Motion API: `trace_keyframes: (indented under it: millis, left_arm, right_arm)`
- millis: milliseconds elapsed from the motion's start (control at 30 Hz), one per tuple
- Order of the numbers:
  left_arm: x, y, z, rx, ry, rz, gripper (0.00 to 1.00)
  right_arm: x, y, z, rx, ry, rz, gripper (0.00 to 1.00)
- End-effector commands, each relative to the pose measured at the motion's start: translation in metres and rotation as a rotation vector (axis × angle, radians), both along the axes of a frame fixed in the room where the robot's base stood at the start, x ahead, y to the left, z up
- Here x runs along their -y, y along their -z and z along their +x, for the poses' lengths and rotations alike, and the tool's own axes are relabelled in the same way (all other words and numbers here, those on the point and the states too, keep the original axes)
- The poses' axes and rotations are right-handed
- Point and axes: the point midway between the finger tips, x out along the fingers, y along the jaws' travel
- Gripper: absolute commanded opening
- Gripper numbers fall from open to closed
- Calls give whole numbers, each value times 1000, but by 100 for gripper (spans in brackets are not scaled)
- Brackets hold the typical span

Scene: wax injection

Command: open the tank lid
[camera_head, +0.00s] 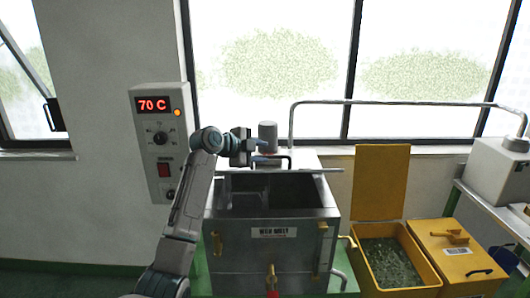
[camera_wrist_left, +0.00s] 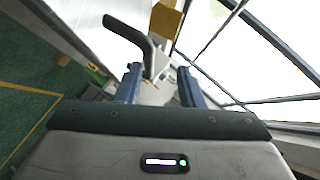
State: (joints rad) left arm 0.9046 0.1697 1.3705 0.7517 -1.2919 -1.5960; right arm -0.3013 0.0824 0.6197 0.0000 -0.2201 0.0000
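The metal tank (camera_head: 272,252) stands at the centre of the head view, with a label on its front. Its dark inside (camera_head: 285,190) shows, so the top is open. The lid (camera_head: 305,160) appears raised at the back of the tank, with a dark handle. My left gripper (camera_head: 264,147) is beside the lid's handle, at its upper left. In the left wrist view, its two blue fingers (camera_wrist_left: 160,88) are apart. A black bent handle (camera_wrist_left: 135,33) shows beyond them, its end between the fingertips in the picture; I cannot tell contact. My right gripper is not in view.
A control box (camera_head: 158,145) reading 70 C is on the wall at left. A grey cylinder (camera_head: 268,132) stands behind the gripper. A yellow bin (camera_head: 368,282) with green pieces, its lid up, and a closed yellow box (camera_head: 440,240) are at right. A pipe runs behind.

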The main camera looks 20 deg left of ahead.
Motion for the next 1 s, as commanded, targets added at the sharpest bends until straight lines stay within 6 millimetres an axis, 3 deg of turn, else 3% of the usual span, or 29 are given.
trace_keyframes:
  millis: [1000]
  left_arm:
    - [-39, -34, -51, 3, -1, 1, 33]
  right_arm:
    - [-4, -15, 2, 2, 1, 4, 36]
